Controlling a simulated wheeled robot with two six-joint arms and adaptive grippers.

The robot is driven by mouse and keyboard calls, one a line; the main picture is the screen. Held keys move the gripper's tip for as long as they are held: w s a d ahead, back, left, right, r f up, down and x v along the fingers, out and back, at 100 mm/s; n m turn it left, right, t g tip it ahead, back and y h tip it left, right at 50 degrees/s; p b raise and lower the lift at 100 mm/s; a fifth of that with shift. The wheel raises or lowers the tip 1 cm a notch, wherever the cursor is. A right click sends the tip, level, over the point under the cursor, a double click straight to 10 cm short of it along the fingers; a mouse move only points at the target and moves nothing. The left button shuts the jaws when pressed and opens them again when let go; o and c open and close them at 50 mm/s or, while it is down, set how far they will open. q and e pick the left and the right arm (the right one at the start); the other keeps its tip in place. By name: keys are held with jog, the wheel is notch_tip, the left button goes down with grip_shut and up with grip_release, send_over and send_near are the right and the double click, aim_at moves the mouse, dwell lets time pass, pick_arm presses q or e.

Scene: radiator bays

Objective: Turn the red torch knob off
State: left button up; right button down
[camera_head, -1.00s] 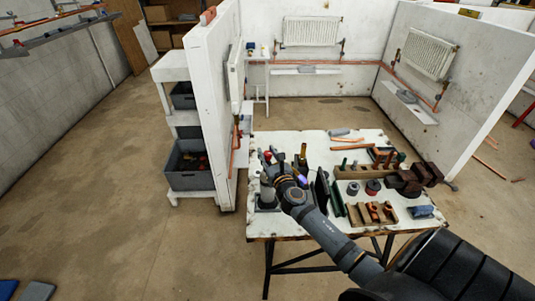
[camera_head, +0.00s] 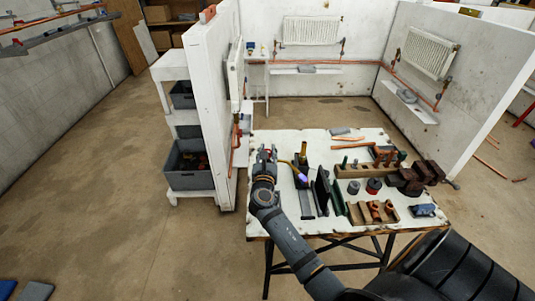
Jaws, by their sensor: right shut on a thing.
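The red torch knob (camera_head: 268,151) shows as a small red spot between the fingers of my right gripper (camera_head: 266,153), at the back left of the workbench. My right gripper is shut on it. The torch's thin brass tube (camera_head: 287,165) runs out to the right from beside the gripper. A blue-purple flame (camera_head: 301,177) glows at its tip. The torch's body is mostly hidden by my gripper and wrist. My left gripper is not in view.
The white workbench (camera_head: 317,228) carries a dark upright plate (camera_head: 321,191), wooden holders with copper fittings (camera_head: 373,212), a brown vice (camera_head: 420,176) and a blue item (camera_head: 423,210). A white partition (camera_head: 211,100) stands close on the left.

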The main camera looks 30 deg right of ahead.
jog(key=m+g+h+b, duration=0.1)
jog(key=m+g+h, duration=0.1)
jog(key=m+g+h+b, duration=0.2)
jog(key=g, duration=0.1)
jog(key=shift+w+a+f+h, duration=0.1)
jog(key=shift+f+h, duration=0.1)
jog(key=shift+h, duration=0.1)
jog(key=shift+r+m+g+h+b, duration=0.1)
jog(key=shift+m+g+h+b, duration=0.45)
jog(key=shift+m+g, duration=0.45)
jog(key=shift+m+g+h+b, duration=0.35)
jog(key=shift+m+g+b, duration=0.35)
jog(key=shift+g, duration=0.9)
jog(key=c, duration=1)
grip_release()
jog(key=shift+r, duration=0.1)
notch_tip(320, 180, up, 10)
